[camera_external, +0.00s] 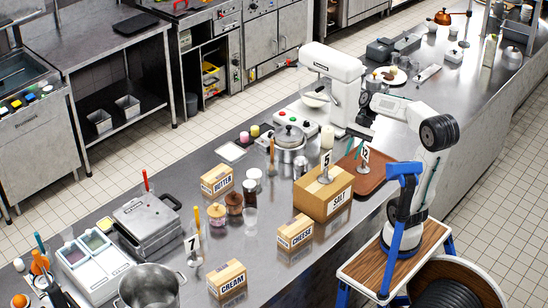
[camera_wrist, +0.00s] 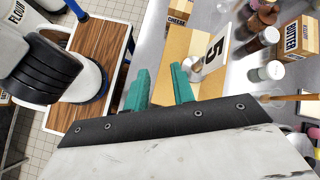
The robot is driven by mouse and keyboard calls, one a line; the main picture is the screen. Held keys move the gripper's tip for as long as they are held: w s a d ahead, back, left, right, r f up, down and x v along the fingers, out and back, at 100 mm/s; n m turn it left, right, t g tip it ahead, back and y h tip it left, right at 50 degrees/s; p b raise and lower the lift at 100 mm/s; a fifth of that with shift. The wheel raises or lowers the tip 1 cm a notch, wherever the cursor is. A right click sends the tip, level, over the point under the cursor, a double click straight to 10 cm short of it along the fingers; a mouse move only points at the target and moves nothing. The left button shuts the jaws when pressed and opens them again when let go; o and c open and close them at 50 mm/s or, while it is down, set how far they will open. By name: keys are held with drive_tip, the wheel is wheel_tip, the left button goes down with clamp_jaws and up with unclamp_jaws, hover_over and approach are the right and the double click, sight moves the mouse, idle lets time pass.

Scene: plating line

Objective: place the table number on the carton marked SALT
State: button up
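The SALT carton (camera_external: 312,203) is a brown box on the steel counter. A table number card reading 5 (camera_external: 326,160) stands upright on its round metal base on top of the carton. In the wrist view I see the card (camera_wrist: 214,48), its base and the tan carton top (camera_wrist: 176,42). My gripper (camera_external: 353,146) is above and to the right of the carton in the external view. In the wrist view its teal fingers (camera_wrist: 159,88) are apart with nothing held between them. The card stands beyond the right finger, which hides part of the carton.
A number 12 card (camera_external: 364,154) stands by the brown tray (camera_external: 374,178) right of the carton. A number 7 card (camera_external: 193,243) stands farther left. CHEESE (camera_external: 294,232), BUTTER (camera_external: 216,180) and CREAM (camera_external: 227,279) cartons, jars and a pot (camera_external: 288,137) surround the area.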

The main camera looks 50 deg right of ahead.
drive_tip(key=s+d+f+n+t+h, duration=0.1)
drive_tip(key=s+f+n+t+h, duration=0.2)
drive_tip(key=s+f+n+h, duration=0.4)
drive_tip(key=s+n+h, duration=0.1)
drive_tip(key=s+n, duration=0.1)
drive_tip(key=n, duration=0.3)
drive_tip(key=shift+s+h, duration=0.25)
drive_tip(key=shift+h, duration=0.05)
